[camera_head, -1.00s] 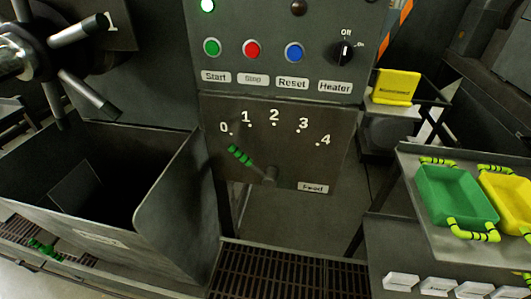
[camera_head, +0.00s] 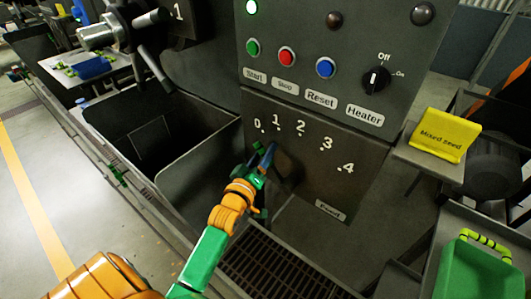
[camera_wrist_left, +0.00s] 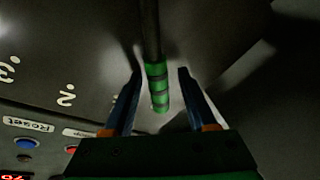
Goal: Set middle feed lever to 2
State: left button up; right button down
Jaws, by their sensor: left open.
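The feed panel (camera_head: 312,172) with its scale from 0 to 4 is on the machine's front. In the head view my left gripper (camera_head: 264,160) covers the feed lever, near the 0 and 1 end of the scale. In the left wrist view the lever (camera_wrist_left: 156,85) shows as a dark rod with a green, dark-banded grip. My left gripper is open, with one blue finger on each side of the grip and a visible gap on both sides. The lever's exact scale mark is hidden. My right gripper is out of view.
Above the panel are the Start (camera_head: 253,47), Stop (camera_head: 286,56) and Reset (camera_head: 325,67) buttons and the Heater knob (camera_head: 375,79). An open metal bin (camera_head: 200,160) stands left of the panel.

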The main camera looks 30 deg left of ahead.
pick_arm(q)
jog(key=shift+d, duration=0.2)
jog(key=shift+s+a, duration=0.1)
jog(key=shift+a, duration=0.05)
grip_shut()
dwell(1.1)
